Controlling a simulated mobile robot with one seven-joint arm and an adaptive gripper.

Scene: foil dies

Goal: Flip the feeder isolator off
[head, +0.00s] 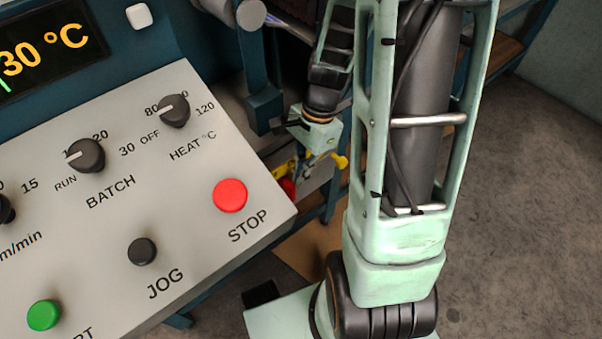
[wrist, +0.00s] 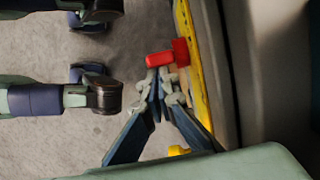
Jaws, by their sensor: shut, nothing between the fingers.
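The feeder isolator appears as a red handle (wrist: 168,58) with a red block beside it, standing out from a yellow plate (wrist: 193,62) in the wrist view. In the head view a little of its red (head: 288,187) and yellow (head: 284,171) shows past the panel's right edge. My gripper (wrist: 159,75) is shut and empty, its fingertips together right at the handle's near side. I cannot tell whether they touch it. In the head view my gripper (head: 308,168) is partly hidden among the isolator parts.
A sloping control panel (head: 190,200) with a red STOP button (head: 230,195), a green button (head: 44,315) and several black knobs fills the left of the head view. Dark blue machine framing (head: 262,85) stands close behind my gripper. Grey floor (head: 525,200) lies open at the right.

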